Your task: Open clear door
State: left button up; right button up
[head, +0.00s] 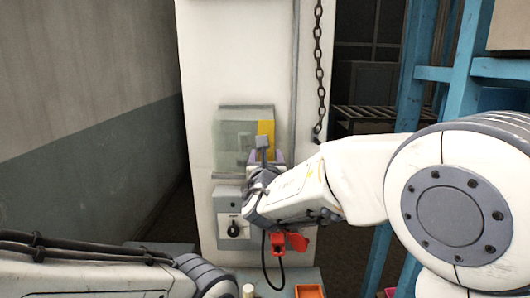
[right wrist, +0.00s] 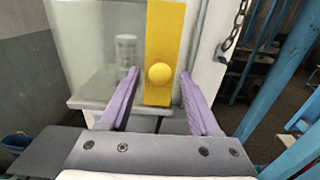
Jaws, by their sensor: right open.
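The clear door (head: 232,135) is a see-through panel on the front of a white cabinet, with a yellow strip (head: 265,134) along its right side. It appears shut. In the right wrist view, the clear door (right wrist: 95,50) fills the upper left, and a round yellow knob (right wrist: 159,74) sits on the yellow strip. A pale shape shows dimly behind the panel. My right gripper (right wrist: 158,72) is open and empty, its purple fingers on either side of the knob, with gaps showing. In the head view my right gripper (head: 265,158) covers the door's lower right. My left gripper is out of view.
Below the door is a grey box with a black rotary knob (head: 234,230). A chain (head: 319,70) hangs at the cabinet's right. Blue steel posts (head: 410,90) stand at right. A red item (head: 291,241) and an orange tray (head: 309,291) lie lower down.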

grip_shut()
dwell(1.4)
